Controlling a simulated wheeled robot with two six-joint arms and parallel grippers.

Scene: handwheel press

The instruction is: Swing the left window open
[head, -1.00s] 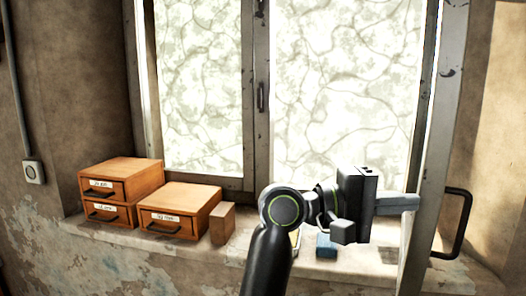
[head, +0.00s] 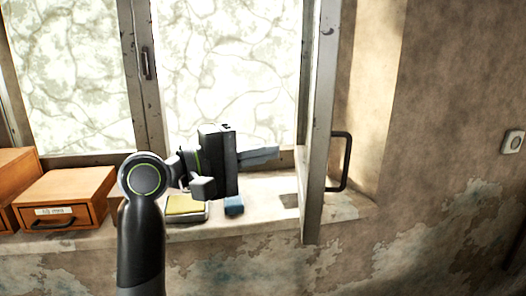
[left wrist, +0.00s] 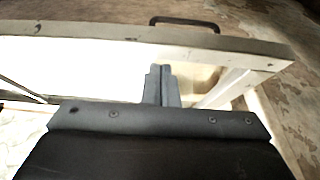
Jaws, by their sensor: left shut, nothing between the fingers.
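The grey metal window sash (head: 319,120) with chipped paint stands swung out from the wall, seen nearly edge-on in the head view. Its black bar handle (head: 345,162) is on its right face. My left gripper (head: 277,153) is shut and empty, on the sash's left side, opposite the handle, pointing right. A small gap shows between fingertips and sash. In the left wrist view, the shut fingers (left wrist: 163,84) point at the sash (left wrist: 150,35), with the handle (left wrist: 185,22) beyond it. My right gripper is out of view.
Wooden drawer boxes (head: 68,196) stand on the sill at the left. A wall switch (head: 513,142) is at the right. The space right of the sash is clear.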

